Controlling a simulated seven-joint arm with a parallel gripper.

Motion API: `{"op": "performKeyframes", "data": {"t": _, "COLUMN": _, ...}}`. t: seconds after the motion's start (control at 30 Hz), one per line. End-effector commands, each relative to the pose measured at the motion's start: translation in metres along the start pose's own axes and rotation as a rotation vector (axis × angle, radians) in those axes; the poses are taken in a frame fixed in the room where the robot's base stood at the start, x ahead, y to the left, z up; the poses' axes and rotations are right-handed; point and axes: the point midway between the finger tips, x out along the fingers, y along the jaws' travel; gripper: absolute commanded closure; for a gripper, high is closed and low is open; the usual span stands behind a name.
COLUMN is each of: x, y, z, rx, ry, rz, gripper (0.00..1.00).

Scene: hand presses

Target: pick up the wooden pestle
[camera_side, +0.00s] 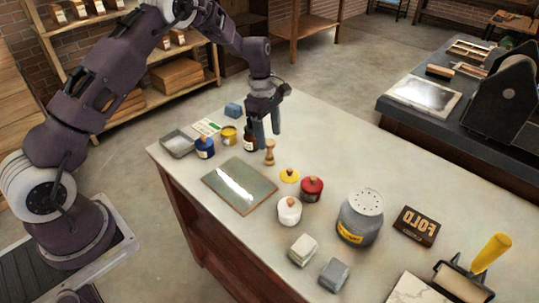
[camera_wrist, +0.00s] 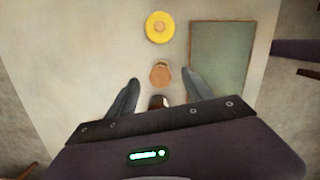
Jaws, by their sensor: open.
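My gripper (camera_side: 267,133) is open and points down over the pestle. In the wrist view, one finger of my gripper (camera_wrist: 160,80) lies on each side of it, with gaps. The side view does not show clearly how far the tips are above the pestle's top.
A dark bottle (camera_side: 250,140) stands close left of the pestle. A yellow lid (camera_side: 289,176) lies just in front, near red (camera_side: 312,188) and white (camera_side: 289,210) jars. A glass plate (camera_side: 239,186) lies to the left. The worktop right of the pestle is clear.

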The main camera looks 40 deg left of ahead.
Motion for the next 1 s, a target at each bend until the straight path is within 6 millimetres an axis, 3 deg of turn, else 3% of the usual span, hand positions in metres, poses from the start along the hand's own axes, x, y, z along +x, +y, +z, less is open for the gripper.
{"op": "performKeyframes", "data": {"t": 0.4, "x": 0.067, "y": -0.001, "z": -0.002, "rx": -0.006, "ry": -0.001, "rz": -0.004, "gripper": 0.41}}
{"op": "performKeyframes", "data": {"t": 0.67, "x": 0.071, "y": 0.0, "z": -0.002, "rx": -0.004, "ry": 0.0, "rz": -0.001, "gripper": 0.41}}
{"op": "performKeyframes", "data": {"t": 0.9, "x": 0.071, "y": -0.001, "z": -0.002, "rx": -0.004, "ry": 0.0, "rz": -0.002, "gripper": 0.88}}
{"op": "performKeyframes", "data": {"t": 0.97, "x": 0.071, "y": -0.001, "z": -0.002, "rx": -0.004, "ry": 0.0, "rz": -0.002, "gripper": 1.0}}
{"op": "performKeyframes", "data": {"t": 1.0, "x": 0.071, "y": -0.001, "z": -0.002, "rx": -0.004, "ry": 0.0, "rz": -0.002, "gripper": 1.0}}
